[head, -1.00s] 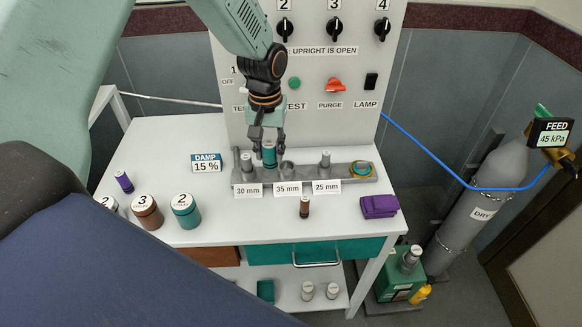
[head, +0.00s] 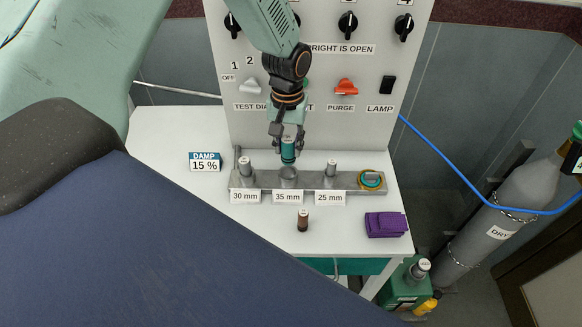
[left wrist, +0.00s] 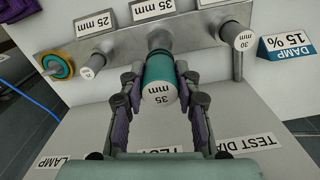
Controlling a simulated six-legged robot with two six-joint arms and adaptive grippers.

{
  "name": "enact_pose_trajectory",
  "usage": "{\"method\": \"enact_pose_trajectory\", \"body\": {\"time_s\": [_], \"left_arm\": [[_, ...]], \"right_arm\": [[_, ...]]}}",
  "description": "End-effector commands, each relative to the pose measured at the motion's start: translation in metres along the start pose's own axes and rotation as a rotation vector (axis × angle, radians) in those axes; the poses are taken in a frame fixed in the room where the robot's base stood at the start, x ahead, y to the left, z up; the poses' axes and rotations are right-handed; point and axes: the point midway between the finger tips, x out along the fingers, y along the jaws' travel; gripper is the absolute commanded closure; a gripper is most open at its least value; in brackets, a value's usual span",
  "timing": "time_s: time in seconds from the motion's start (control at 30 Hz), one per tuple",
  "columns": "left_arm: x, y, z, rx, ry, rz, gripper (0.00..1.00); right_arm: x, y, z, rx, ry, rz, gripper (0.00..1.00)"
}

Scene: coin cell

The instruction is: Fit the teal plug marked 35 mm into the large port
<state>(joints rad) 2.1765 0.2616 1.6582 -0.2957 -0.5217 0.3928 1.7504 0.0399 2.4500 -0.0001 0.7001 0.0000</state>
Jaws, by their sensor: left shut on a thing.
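The teal plug (head: 288,151), with a white cap marked 35 mm, is upright in my left gripper (head: 287,147). My left gripper is shut on its sides; the left wrist view shows a finger on each side of the plug (left wrist: 159,80). The large port (head: 288,175) is the open round cup behind the 35 mm label in the grey metal bar (head: 347,182). The plug is above this port, roughly in line with it in the head view. Its lower end looks close to the rim; I cannot tell whether they touch. My right gripper is not in view.
Grey capped posts stand at the 30 mm (head: 246,166) and 25 mm (head: 331,169) places. Coloured rings (head: 371,181) lie at the bar's right end. A small brown bottle (head: 303,220) and folded purple cloth (head: 386,224) are in front. The switch panel (head: 330,85) rises behind.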

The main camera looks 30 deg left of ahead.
Motion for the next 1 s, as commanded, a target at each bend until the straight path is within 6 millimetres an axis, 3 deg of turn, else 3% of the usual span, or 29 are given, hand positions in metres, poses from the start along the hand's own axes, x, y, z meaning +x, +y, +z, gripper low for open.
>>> {"method": "enact_pose_trajectory", "body": {"time_s": [0.1, 0.5, 0.83, 0.87, 1.0], "left_arm": [[0.021, 0.000, 0.001, 0.000, 0.000, -0.001, 0.99], [0.067, 0.002, 0.000, 0.001, -0.001, -0.001, 1.00], [0.071, 0.003, -0.003, 0.001, 0.000, 0.000, 1.00], [0.071, 0.003, -0.003, 0.001, 0.000, 0.000, 0.65], [0.071, 0.003, -0.003, 0.001, 0.001, 0.000, 0.54]], "right_arm": [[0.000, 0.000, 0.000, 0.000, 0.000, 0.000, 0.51], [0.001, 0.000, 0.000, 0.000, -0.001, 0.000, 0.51], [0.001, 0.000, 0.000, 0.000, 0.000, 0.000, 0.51], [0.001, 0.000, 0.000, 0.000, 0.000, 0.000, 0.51], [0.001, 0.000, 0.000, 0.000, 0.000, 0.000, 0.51]]}}
